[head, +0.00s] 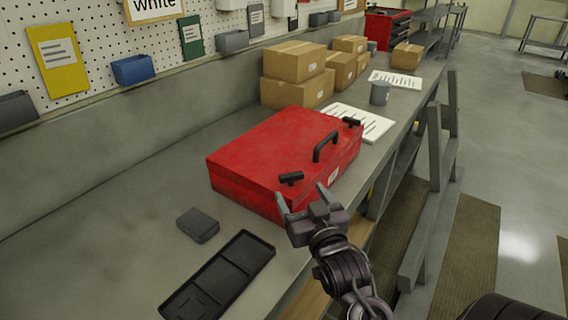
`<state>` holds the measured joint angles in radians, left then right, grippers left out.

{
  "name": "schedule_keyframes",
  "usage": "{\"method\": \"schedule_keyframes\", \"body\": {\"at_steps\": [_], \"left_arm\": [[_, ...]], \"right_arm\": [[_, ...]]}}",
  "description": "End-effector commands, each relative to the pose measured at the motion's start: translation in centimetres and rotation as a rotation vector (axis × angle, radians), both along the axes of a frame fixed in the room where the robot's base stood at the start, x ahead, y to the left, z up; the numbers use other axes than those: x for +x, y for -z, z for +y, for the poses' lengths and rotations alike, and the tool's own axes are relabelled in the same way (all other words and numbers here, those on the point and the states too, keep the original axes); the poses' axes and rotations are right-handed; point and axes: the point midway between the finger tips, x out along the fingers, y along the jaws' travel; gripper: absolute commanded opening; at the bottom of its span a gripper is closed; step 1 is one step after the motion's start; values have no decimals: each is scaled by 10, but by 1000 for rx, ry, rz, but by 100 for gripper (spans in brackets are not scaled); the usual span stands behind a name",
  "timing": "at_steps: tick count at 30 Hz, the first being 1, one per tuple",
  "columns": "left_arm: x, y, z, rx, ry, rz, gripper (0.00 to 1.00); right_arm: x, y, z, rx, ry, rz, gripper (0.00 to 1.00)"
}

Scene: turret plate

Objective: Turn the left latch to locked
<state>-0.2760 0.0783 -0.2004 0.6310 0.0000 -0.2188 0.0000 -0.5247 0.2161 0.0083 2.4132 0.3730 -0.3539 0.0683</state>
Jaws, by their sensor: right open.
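A red case (262,150) lies shut on the grey bench, with a black handle (325,146) on its top near the front edge. The left latch (291,178) is a small black bar on the case top, left of the handle. A matching right latch (352,121) sits beyond the handle. My right gripper (302,197) is open, its two grey fingers apart, close in front of the left latch at the case's near edge. Whether a finger touches the latch or case I cannot tell. My left gripper is not in view.
A black compartment tray (219,277) and a small dark grey box (198,225) lie left of my right gripper. The bench's left part is clear.

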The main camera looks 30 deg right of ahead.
Motion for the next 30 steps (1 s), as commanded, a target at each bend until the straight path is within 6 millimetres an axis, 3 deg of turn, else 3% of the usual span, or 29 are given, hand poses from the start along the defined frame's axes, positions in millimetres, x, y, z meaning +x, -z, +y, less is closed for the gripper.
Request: {"method": "schedule_keyframes", "body": {"at_steps": [5, 12, 18, 23, 27, 30], "left_arm": [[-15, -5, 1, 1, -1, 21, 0], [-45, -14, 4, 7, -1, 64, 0], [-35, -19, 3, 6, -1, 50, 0], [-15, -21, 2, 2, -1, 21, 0], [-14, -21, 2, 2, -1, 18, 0], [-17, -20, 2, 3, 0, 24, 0]], "right_arm": [[16, -2, -4, -2, 0, -1, 75], [54, -3, -14, -2, 1, 0, 75], [72, -1, -18, -1, 0, 0, 75], [75, 1, -19, 0, -1, 2, 75], [75, 1, -19, 0, -1, 2, 75], [74, 1, -19, -1, -1, 1, 63]]}}
